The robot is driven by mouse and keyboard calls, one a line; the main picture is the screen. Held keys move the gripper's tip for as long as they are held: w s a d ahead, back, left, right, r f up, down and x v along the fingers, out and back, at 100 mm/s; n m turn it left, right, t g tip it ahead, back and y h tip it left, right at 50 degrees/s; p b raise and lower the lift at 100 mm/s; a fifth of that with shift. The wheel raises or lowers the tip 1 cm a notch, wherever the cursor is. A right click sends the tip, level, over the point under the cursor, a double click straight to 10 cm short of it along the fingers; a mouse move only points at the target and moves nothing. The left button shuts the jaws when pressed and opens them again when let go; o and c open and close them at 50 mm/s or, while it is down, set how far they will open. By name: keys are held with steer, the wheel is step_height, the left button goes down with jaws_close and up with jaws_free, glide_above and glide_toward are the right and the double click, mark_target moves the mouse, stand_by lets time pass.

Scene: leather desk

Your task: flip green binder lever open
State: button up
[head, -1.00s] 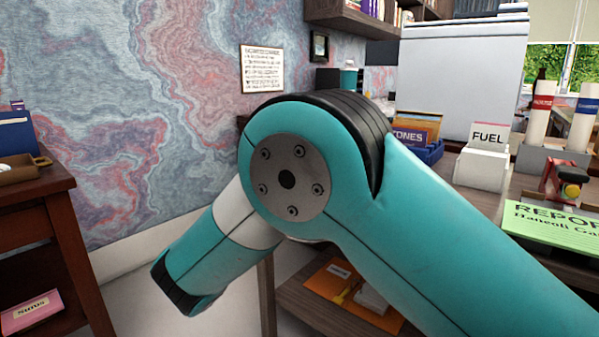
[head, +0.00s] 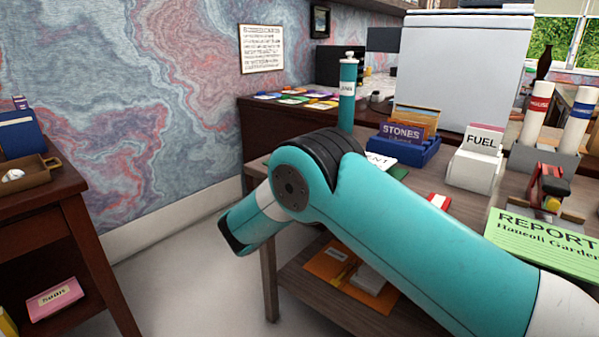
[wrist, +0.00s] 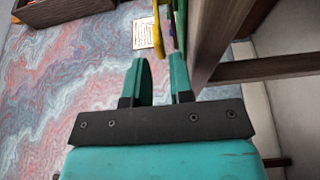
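A bright green REPORT piece (head: 545,240) lies on the desk at the right in the head view. I cannot tell whether it is the green binder, and no green lever is clear on it. A red device with a dark top and a yellow part (head: 548,190) stands just behind it. My gripper (wrist: 160,78) shows in the wrist view with two teal fingers apart and nothing between them.
The wooden desk (head: 462,207) holds a blue STONES tray (head: 405,150), a white FUEL holder (head: 475,165) and a tall teal cylinder (head: 347,100). Its lower shelf holds an orange folder (head: 325,265). A side table (head: 65,205) stands left. Floor between is clear.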

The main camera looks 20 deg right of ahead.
steer(key=shift+x, duration=1.95)
jaws_close()
steer(key=shift+r, duration=0.1)
